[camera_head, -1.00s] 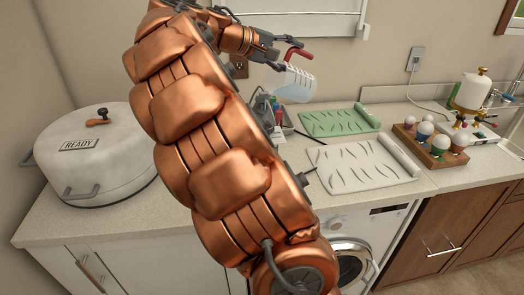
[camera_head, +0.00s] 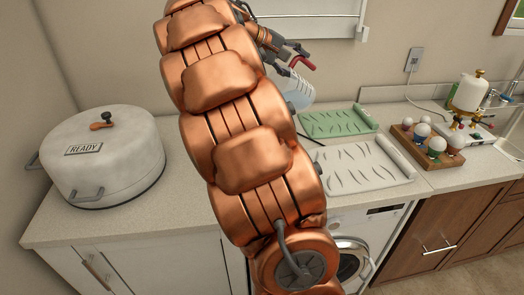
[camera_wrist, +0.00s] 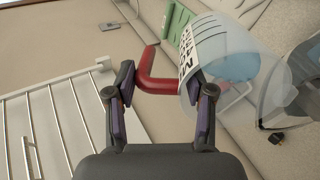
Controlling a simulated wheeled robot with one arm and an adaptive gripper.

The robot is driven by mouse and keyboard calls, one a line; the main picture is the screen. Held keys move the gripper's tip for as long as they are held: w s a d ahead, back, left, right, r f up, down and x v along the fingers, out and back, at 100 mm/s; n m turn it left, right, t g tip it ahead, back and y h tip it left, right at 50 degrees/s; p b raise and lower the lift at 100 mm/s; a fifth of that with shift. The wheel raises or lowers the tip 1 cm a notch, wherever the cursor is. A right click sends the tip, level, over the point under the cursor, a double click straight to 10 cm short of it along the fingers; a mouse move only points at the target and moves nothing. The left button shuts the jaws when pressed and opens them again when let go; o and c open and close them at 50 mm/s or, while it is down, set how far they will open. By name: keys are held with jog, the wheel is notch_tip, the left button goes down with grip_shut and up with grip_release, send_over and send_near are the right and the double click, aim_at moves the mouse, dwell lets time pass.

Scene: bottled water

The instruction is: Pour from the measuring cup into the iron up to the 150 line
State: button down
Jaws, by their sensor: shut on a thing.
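The clear measuring cup (camera_head: 301,90) with dark markings and a red handle (camera_head: 302,63) is held above the counter, partly behind my arm in the head view. In the wrist view, the red handle (camera_wrist: 158,76) lies between the fingers of my gripper (camera_wrist: 163,88), which is shut on it. The cup's body (camera_wrist: 215,55) extends to the right there, with pale blue water showing inside. A grey, partly see-through shape (camera_wrist: 292,85) beside the cup may be the iron; the cup overlaps it in the picture. My arm hides that spot in the head view. The 150 line cannot be made out.
A white lidded pot (camera_head: 104,160) marked READY stands at the left. A green mat (camera_head: 340,121) and a white mat (camera_head: 362,165) lie right of my arm. A wooden holder (camera_head: 428,152) with several round-topped items stands farther right. A wall rack (camera_wrist: 50,125) shows in the wrist view.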

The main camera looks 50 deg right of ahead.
dwell(0.4)
jog(key=shift+s+d+f+t+y+p, duration=0.2)
jog(key=shift+d+f+y+p, duration=0.25)
jog(key=shift+f+y+p, duration=0.4)
jog(key=shift+s+d+f+t+y+p, duration=0.1)
jog(key=shift+d+f+t+y+p, duration=0.35)
jog(key=shift+p, duration=0.6)
jog(key=shift+d+f+y, duration=0.1)
jog(key=shift+f+y, duration=0.05)
jog(key=shift+y, duration=0.15)
jog(key=shift+s, duration=0.1)
